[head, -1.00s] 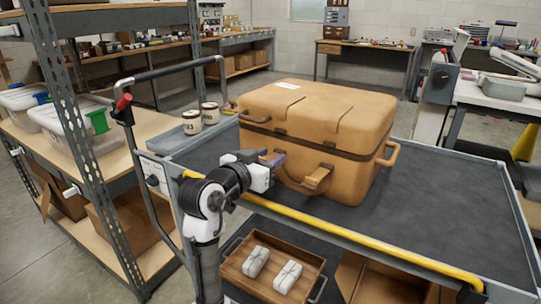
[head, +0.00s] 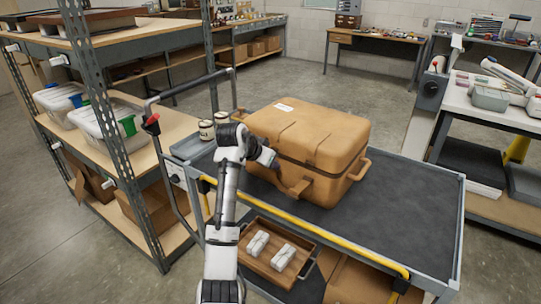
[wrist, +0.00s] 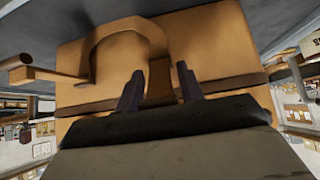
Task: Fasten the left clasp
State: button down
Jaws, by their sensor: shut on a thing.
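A tan suitcase (head: 325,130) stands on the cart's dark top with its lid down. Its front carry handle (head: 300,188) also shows as a loop in the wrist view (wrist: 125,35). My gripper (head: 270,163) is at the left part of the suitcase's front, near the seam. In the wrist view my gripper (wrist: 160,88) has its two dark fingers on either side of a brown strap-like piece, which looks like the left clasp (wrist: 159,75). It is shut on this piece. In the head view my gripper and arm hide the clasp, and whether it is fastened cannot be told.
The cart (head: 400,188) has a yellow front rail (head: 345,238). Two jars (head: 207,130) stand left of the suitcase. A wooden tray (head: 262,268) with white bundles is on the lower shelf. Metal shelving (head: 100,110) stands close on the left. The cart top is clear on the right.

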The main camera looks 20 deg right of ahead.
jog(key=p, duration=0.1)
jog(key=r+g+y+p, duration=0.1)
jog(key=p, duration=0.1)
jog(key=shift+w+d, duration=0.25)
jog(key=shift+d, duration=0.05)
jog(key=shift+w+y+p, duration=0.15)
jog(key=shift+y+p, duration=0.35)
jog(key=shift+p, duration=0.05)
jog(key=shift+d+f+g, duration=0.1)
jog(key=shift+f+g, duration=0.05)
jog(key=shift+g, duration=0.15)
jog(key=c, duration=1.2)
grip_release()
jog(key=b+v, duration=0.2)
jog(key=v, duration=1.1)
jog(key=shift+r, duration=0.35)
